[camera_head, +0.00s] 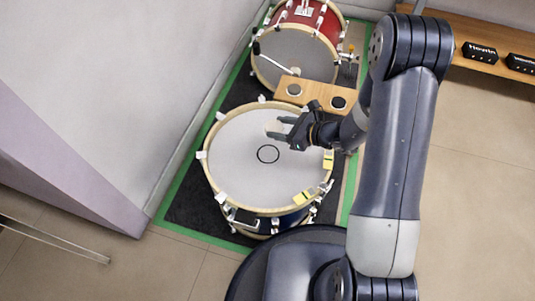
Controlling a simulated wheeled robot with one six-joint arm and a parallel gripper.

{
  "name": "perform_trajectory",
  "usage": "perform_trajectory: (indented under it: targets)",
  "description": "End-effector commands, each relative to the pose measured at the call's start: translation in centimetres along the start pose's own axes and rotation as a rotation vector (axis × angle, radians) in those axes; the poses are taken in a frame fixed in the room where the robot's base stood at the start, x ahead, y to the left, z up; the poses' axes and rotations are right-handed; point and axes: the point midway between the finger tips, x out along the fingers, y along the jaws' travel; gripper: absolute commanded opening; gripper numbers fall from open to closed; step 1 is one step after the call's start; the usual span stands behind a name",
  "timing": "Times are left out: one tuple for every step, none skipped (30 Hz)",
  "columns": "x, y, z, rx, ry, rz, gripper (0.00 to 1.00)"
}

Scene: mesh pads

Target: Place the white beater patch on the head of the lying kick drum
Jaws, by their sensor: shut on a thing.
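The lying kick drum (235,160) stands in the middle of the view with its pale grey head facing up. A black ring (268,154) is marked near the middle of that head. My gripper (280,128) is over the upper right part of the head, up and right of the ring. It is shut on a small whitish patch (271,127) at its fingertips. The patch is partly hidden by the fingers. I cannot tell how high it is above the head.
A second, red drum (325,18) with a beater stands behind. A wall is at left; a shelf (495,45) with black boxes is upper right.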

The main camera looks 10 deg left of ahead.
Motion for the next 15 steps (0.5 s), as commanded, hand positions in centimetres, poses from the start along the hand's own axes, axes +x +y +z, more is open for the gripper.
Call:
perform_trajectory:
  targets:
    - [0.7, 0.9, -0.5, -0.013, 0.001, 0.037, 0.28]
    - [1.0, 1.3, -0.7, -0.020, 0.000, 0.055, 0.28]
    - [1.3, 1.7, -1.0, -0.028, 0.000, 0.073, 0.28]
    - [1.4, 1.9, -1.2, -0.033, 0.000, 0.081, 0.28]
    - [1.6, 2.0, -1.5, -0.036, 0.000, 0.087, 0.28]
    - [1.8, 2.1, -2.0, -0.038, 0.000, 0.091, 0.28]
    - [2.0, 2.1, -2.4, -0.037, 0.001, 0.092, 0.28]
    - [2.2, 2.1, -2.9, -0.037, 0.001, 0.092, 0.28]
    - [2.5, 2.1, -3.6, -0.036, 0.001, 0.092, 0.28]
    - [2.7, 2.1, -4.2, -0.036, 0.001, 0.092, 0.28]
    - [3.0, 2.1, -4.8, -0.036, 0.001, 0.092, 0.28]
    - [3.3, 2.1, -5.5, -0.036, 0.001, 0.091, 0.28]
    - [3.5, 2.1, -6.0, -0.035, 0.001, 0.091, 0.28]
    - [3.6, 2.1, -6.4, -0.035, 0.001, 0.090, 0.28]
    - [3.8, 2.0, -6.8, -0.037, 0.000, 0.089, 0.28]
